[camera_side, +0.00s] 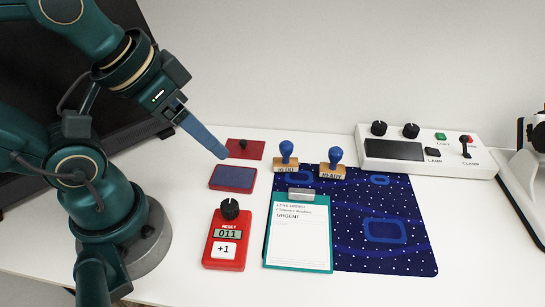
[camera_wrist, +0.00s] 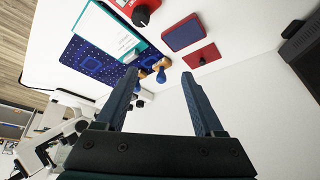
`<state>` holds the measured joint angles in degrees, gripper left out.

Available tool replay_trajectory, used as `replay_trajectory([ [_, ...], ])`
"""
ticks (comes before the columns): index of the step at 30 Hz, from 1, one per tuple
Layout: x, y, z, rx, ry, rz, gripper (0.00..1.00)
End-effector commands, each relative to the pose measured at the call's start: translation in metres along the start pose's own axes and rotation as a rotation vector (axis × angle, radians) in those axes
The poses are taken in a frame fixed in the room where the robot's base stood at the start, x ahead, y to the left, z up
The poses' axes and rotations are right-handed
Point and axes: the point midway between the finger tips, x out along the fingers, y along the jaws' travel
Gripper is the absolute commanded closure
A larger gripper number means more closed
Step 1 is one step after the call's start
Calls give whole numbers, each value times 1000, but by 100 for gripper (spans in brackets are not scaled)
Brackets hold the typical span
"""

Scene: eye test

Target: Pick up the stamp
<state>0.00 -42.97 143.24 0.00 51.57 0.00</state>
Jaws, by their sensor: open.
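Two stamps with blue knob handles and wooden bases stand upright at the back of the mat. The left stamp (camera_side: 286,158) has a label too blurred to read surely; the right stamp (camera_side: 331,164) seems to read READY. Both show beyond my fingers in the wrist view, the left stamp (camera_wrist: 161,75) between the tips, the other (camera_wrist: 139,87) close to one finger. My gripper (camera_side: 223,156) is open and empty, left of the stamps and above the table, apart from both. Its two fingers (camera_wrist: 159,76) are spread in the wrist view.
A blue ink pad (camera_side: 232,179) and a red lid-like plate (camera_side: 240,153) lie below and near my fingers. A red counter (camera_side: 226,243) stands in front. A clipboard (camera_side: 298,240) lies on the starry blue mat (camera_side: 400,240). A white control box (camera_side: 450,162) stands behind right.

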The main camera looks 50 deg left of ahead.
Motion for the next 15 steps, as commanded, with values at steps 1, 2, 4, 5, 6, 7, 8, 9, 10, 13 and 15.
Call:
replay_trajectory([
  [1, 0, 0, 0, 0, 0, 0, 30],
  [2, 0, 0, 0, 0, 0, 0, 30],
  [4, 0, 0, 0, 0, 0, 0, 30],
  [5, 0, 0, 0, -3, 1, 0, 30],
  [6, -1, 0, -3, -9, 10, 0, 30],
  [7, -3, 0, -7, -11, 23, -1, 30],
  [8, -5, 0, -11, -14, 35, -1, 30],
  [9, -7, 0, -19, -18, 44, -1, 30],
  [10, -8, 0, -25, -22, 46, -2, 30],
  [13, -6, -1, -46, -36, 38, -4, 30],
  [15, -1, -2, -62, -47, 21, -7, 30],
])
